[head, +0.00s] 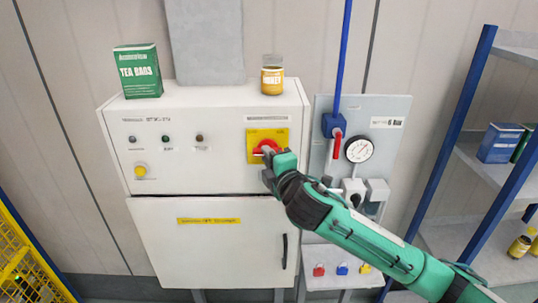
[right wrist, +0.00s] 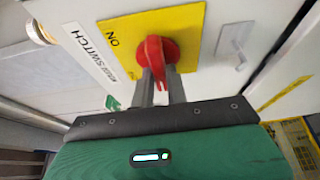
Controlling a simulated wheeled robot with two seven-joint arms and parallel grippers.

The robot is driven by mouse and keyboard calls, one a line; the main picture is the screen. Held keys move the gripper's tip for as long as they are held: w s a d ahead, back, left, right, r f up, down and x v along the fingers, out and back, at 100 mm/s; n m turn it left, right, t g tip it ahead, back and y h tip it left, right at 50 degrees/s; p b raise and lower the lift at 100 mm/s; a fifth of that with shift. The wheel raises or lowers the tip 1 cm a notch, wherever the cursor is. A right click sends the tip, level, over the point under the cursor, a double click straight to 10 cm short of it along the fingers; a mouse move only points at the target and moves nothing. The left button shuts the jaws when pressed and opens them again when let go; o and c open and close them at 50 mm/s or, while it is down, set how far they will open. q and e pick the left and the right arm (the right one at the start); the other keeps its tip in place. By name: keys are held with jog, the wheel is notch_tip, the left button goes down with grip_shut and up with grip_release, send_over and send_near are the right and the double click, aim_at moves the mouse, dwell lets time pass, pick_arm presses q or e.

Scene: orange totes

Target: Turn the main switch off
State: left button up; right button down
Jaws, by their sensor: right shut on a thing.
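The main switch is a red rotary knob (head: 266,147) on a yellow plate (head: 281,134), on the upper right front of a white cabinet (head: 200,120). In the right wrist view the red knob (right wrist: 155,52) shows close up, with "ON" and "MAIN SWITCH" lettering beside it. My right gripper (head: 272,158) is at the knob, and its two grey fingers (right wrist: 161,88) are shut on the knob's handle. The handle's exact angle relative to the plate's marks is hard to tell. My left gripper is not in view.
A green tea box (head: 138,72) and a yellow-labelled jar (head: 272,76) stand on the cabinet top. To the right are a panel with a gauge (head: 359,149), a red-handled valve (head: 337,145) and sockets. A blue-framed shelf (head: 460,130) stands at far right, a yellow mesh fence (head: 25,255) at lower left.

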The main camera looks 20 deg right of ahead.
jog(key=shift+f, duration=0.1)
jog(key=c, duration=1.4)
grip_release()
jog(key=shift+a, duration=0.1)
jog(key=s+d+b, duration=0.1)
jog(key=s, duration=1.2)
jog(key=shift+s+d+b, duration=0.3)
jog(key=shift+s+b, duration=0.05)
